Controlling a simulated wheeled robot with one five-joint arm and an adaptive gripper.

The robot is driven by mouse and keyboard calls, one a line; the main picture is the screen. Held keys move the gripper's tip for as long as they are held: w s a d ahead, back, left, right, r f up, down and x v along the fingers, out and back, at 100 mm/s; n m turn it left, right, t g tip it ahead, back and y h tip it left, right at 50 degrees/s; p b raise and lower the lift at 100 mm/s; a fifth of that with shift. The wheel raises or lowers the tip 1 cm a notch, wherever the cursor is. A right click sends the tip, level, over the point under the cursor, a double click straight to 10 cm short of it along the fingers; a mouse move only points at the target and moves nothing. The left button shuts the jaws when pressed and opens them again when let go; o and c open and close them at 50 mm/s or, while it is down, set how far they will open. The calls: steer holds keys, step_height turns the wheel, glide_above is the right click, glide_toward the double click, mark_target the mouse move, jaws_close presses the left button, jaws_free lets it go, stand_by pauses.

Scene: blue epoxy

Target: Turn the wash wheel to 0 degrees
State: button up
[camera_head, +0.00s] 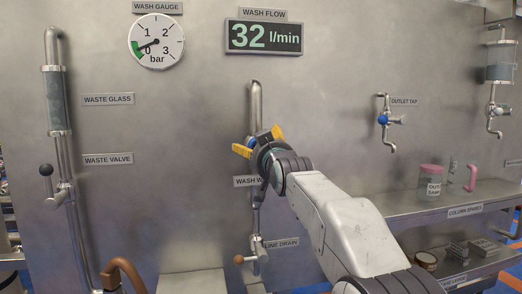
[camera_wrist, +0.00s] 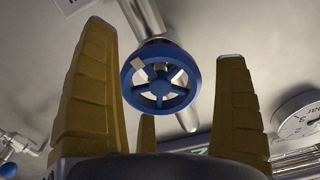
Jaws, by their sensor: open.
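The wash wheel is a blue spoked handwheel (camera_wrist: 160,97) with a pale mark on its upper left rim, mounted on a metal pipe. In the head view only a bit of blue shows behind my gripper (camera_head: 258,142). The gripper is open and holds nothing. The wash flow display (camera_head: 264,37) reads 32 l/min. The wash gauge (camera_head: 156,42) has its needle near 0 bar, by a green band.
The steel pipe (camera_head: 255,100) rises above the wheel on the wall panel. The line drain valve (camera_head: 252,259) is below. Waste glass (camera_head: 59,100) and waste valve (camera_head: 62,190) stand at left. Outlet tap (camera_head: 385,119) and shelves (camera_head: 440,207) with jars are at right.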

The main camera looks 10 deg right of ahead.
steer(key=shift+c, duration=0.5)
steer(key=c, duration=1.1)
